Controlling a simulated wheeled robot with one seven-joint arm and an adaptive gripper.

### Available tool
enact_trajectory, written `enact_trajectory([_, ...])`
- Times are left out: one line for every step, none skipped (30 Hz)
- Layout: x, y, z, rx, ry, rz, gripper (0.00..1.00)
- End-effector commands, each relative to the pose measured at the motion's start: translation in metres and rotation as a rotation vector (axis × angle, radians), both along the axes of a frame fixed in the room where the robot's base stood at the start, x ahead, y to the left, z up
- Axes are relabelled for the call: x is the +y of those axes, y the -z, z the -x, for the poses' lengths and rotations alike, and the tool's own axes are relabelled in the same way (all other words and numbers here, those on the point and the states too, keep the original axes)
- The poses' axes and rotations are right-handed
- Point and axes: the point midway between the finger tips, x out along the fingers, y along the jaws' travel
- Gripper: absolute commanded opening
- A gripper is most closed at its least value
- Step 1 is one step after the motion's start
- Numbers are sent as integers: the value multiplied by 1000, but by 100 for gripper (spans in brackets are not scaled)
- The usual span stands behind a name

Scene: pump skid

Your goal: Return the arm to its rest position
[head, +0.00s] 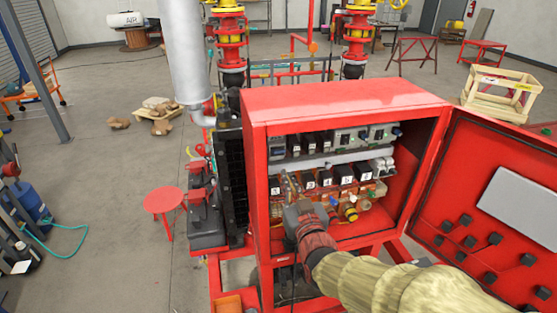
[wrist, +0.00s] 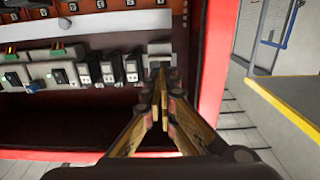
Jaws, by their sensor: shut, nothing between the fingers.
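My gripper (head: 289,182) is shut with nothing between its fingers, at the left side of the open red control cabinet (head: 345,97). In the wrist view its two fingers (wrist: 161,78) meet in front of a small grey module (wrist: 160,54) at the end of a row. I cannot tell whether the fingertips touch it. My arm (head: 385,285), in a tan sleeve, reaches in from the lower right, extended toward the cabinet. The gripper and wrist hide part of the cabinet's lower left interior.
The cabinet door (head: 500,215) stands open at the right, close to my arm. Black relay blocks (head: 345,174) and upper breakers (head: 345,137) fill the cabinet. A red round stool (head: 163,200) stands left of the skid. A wooden crate (head: 500,92) is at the far right.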

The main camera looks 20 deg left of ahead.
Motion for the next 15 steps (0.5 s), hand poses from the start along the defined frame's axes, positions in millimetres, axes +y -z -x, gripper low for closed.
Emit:
enact_trajectory([-2,1,3,0,0,0,0])
enact_trajectory([-2,1,4,0,0,0,0])
enact_trajectory([-3,1,5,0,0,0,0])
enact_trajectory([-3,1,5,0,0,0,0])
enact_trajectory([-3,1,6,0,0,0,0])
enact_trajectory([-3,1,6,0,0,0,0])
enact_trajectory([-4,1,6,0,0,0,0])
enact_trajectory([-4,1,6,0,0,0,0])
enact_trajectory([-3,1,6,0,0,0,0])
enact_trajectory([-3,1,6,0,0,0,0])
enact_trajectory([-3,1,6,0,0,0,0])
enact_trajectory([-3,1,6,0,0,0,0])
enact_trajectory([-3,1,6,1,0,0,0])
enact_trajectory([-3,2,6,6,0,2,0])
enact_trajectory([-3,6,6,16,-1,8,0])
